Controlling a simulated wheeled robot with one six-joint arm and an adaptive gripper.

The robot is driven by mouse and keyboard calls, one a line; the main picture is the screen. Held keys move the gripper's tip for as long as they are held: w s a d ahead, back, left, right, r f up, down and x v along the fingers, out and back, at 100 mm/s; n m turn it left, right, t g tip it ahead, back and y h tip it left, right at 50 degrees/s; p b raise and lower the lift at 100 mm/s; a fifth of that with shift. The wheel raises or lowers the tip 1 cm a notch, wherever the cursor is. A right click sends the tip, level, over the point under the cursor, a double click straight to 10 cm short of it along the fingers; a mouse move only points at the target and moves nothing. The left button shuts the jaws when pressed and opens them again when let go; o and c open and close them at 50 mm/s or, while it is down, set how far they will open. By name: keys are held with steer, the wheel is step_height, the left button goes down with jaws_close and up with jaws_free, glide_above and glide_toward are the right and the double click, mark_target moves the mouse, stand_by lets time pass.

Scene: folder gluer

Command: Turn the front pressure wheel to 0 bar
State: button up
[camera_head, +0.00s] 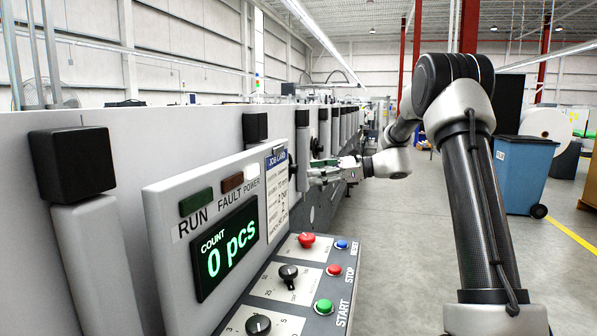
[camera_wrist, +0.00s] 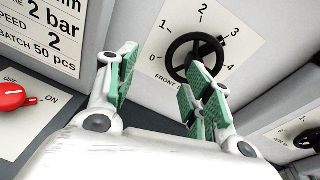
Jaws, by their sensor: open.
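The front pressure wheel (camera_wrist: 178,50) is a black handwheel on a white dial plate marked 0 to 4, labelled "FRONT", with the rest of the label hidden. It is in the upper middle of the wrist view. My gripper (camera_wrist: 158,82) is open, with green-padded fingers. The right finger overlaps the wheel's lower right in the picture; the left finger is left of the wheel. I cannot tell whether either touches it. The wheel's pointer setting is not clear. In the head view my gripper (camera_head: 322,174) is at the machine's side, and the wheel cannot be made out.
A red switch (camera_wrist: 12,97) marked OFF/ON is left in the wrist view. Another black wheel (camera_wrist: 308,138) is at the lower right. The job card (camera_wrist: 45,35) reads 2 bar. The control panel (camera_head: 262,290) juts out before the machine.

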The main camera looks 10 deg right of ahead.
steer(key=w+d+f+m+t+y, duration=0.1)
steer(key=w+d+m+t, duration=0.15)
steer(key=w, duration=0.25)
steer(key=x, duration=0.7)
steer(key=shift+a+g, duration=0.25)
steer(key=shift+g, duration=0.1)
steer(key=shift+w, duration=0.1)
steer(key=shift+c, duration=0.3)
steer(key=c, duration=1)
